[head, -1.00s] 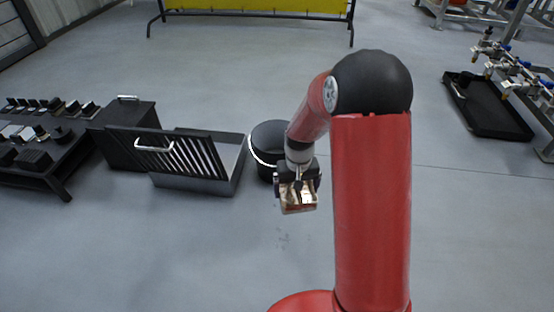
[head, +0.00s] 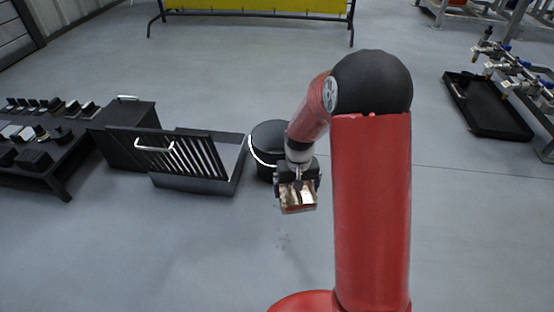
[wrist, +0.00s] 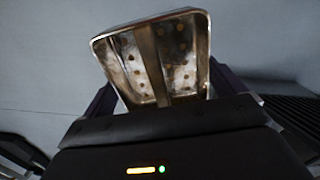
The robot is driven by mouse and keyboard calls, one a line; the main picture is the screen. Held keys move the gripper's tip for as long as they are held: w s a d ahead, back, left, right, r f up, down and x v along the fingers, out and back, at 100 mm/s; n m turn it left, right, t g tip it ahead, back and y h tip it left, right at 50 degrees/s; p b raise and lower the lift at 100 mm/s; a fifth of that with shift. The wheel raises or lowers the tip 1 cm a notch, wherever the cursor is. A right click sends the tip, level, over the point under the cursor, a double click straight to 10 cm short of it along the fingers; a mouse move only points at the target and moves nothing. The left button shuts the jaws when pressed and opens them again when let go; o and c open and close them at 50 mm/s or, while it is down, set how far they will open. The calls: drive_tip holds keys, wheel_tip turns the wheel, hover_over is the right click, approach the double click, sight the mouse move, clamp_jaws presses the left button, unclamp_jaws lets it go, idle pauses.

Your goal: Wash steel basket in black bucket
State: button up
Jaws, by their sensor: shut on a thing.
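The steel basket (head: 298,198) is a small shiny box with brownish patches, held in my gripper (head: 297,180) above the floor. In the wrist view the steel basket (wrist: 160,55) shows perforated walls with dark spots and a strip across its middle, between the fingers of my gripper (wrist: 165,98). The black bucket (head: 268,137) stands on the floor just behind and to the left of my gripper, with a pale handle along its near side. My forearm and gripper hide its right part. The basket is outside the bucket, nearer the camera. The bucket's inside cannot be made out.
Left of the bucket is a grey open tray (head: 195,185) with a slotted black panel (head: 175,153) leaning over it. A black box (head: 125,118) and a low black table (head: 50,165) of small parts stand further left. A black tray (head: 487,105) lies far right. The front floor is clear.

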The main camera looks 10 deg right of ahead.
idle(0.3)
drive_tip(key=shift+r+p, duration=1.55)
drive_tip(key=shift+r, duration=0.55)
drive_tip(key=shift+f, duration=0.1)
